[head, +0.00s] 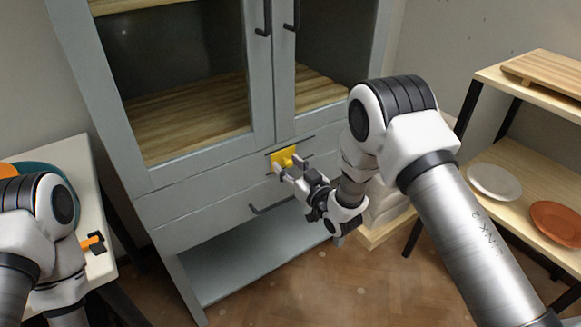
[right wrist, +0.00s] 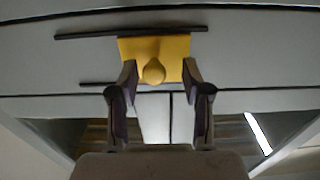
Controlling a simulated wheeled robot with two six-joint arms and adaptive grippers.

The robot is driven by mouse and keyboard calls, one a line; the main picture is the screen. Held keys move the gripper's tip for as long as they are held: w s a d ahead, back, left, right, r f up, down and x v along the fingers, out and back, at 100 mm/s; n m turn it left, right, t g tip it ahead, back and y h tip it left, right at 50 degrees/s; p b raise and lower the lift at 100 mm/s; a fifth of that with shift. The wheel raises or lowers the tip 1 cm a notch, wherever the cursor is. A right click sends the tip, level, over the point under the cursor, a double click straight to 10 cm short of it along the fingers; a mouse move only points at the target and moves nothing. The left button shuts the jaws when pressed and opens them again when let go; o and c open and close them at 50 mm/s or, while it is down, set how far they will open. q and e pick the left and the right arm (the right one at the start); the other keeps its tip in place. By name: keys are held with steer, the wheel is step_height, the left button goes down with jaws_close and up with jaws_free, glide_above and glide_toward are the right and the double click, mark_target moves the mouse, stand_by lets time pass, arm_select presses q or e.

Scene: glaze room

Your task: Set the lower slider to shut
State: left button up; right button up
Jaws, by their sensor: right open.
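The slider is a yellow plate (head: 280,155) with a round yellow knob, on the pale grey cabinet's front below the glass doors. It sits between two thin dark rails, towards their left end in the head view. My right gripper (head: 287,172) is open in front of it. In the right wrist view the plate (right wrist: 128,48) and its knob (right wrist: 153,70) show ahead of my open fingers (right wrist: 160,80). The knob lies between the fingertips, nearer the left one; I cannot tell whether they touch it. My left gripper is out of view.
The grey cabinet (head: 190,170) has dark door handles (head: 266,18) and a drawer pull below the slider. A white table (head: 80,160) stands at left with an orange and black item (head: 93,243). A shelf at right holds a white plate (head: 494,182) and a terracotta plate (head: 556,223).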

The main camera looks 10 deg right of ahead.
steer(key=v, duration=1.2)
steer(key=s+d+f+m+g+h, duration=0.1)
steer(key=s+d+f+g+h, duration=0.1)
steer(key=s+f+g, duration=0.65)
steer(key=s+d+f+m+g+h, duration=0.1)
steer(key=s+f+m+g+h, duration=0.15)
steer(key=s+f, duration=1.05)
steer(key=s+d+f+g+h, duration=0.25)
steer(key=s+g, duration=0.35)
steer(key=s, duration=0.5)
step_height(320, 180, up, 21)
steer(key=p, duration=2.1)
steer(key=shift+m+y, duration=0.4)
steer(key=shift+m, duration=0.05)
